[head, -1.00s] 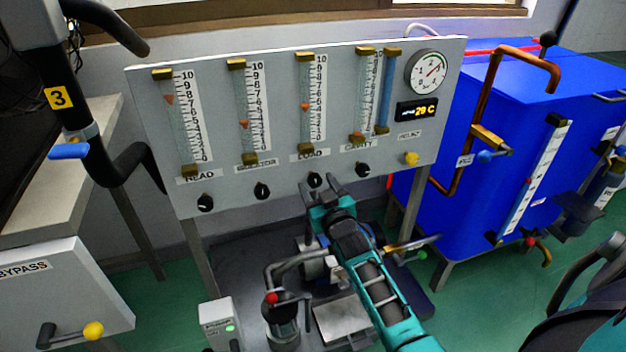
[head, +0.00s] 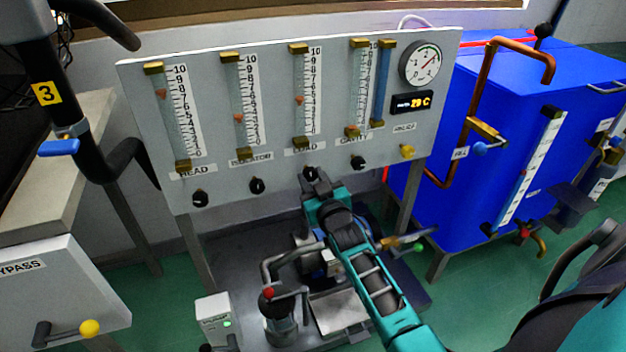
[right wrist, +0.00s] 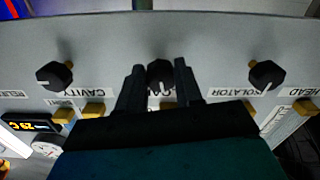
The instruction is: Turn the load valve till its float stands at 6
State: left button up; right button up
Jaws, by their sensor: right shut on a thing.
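The load valve (head: 310,173) is a small black knob on the grey panel, below the LOAD label. My right gripper (head: 317,181) is at this knob and shut on it. In the right wrist view the fingers of the right gripper (right wrist: 159,82) stand on both sides of the black load knob (right wrist: 159,72), with its pale mark showing. The load tube (head: 300,75) stands above the knob. Its orange float (head: 300,99) is between about 4 and 5 on the scale. My left gripper is not in view.
Other black knobs sit close by: isolator (head: 257,186) to the left and cavity (head: 358,162) to the right. A blue tank (head: 480,180) stands right of the panel.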

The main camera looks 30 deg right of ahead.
jog(key=shift+r+n+p, duration=0.2)
jog(key=shift+n+p, duration=0.3)
jog(key=shift+p, duration=0.15)
jog(key=shift+f+n, duration=0.1)
jog(key=shift+n, duration=0.2)
jog(key=o, duration=1)
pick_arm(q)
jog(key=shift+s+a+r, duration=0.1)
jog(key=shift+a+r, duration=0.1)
pick_arm(e)
jog(key=shift+o, duration=0.2)
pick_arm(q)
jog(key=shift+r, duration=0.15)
pick_arm(e)
jog(key=shift+f, duration=0.1)
jog(key=shift+s, duration=0.1)
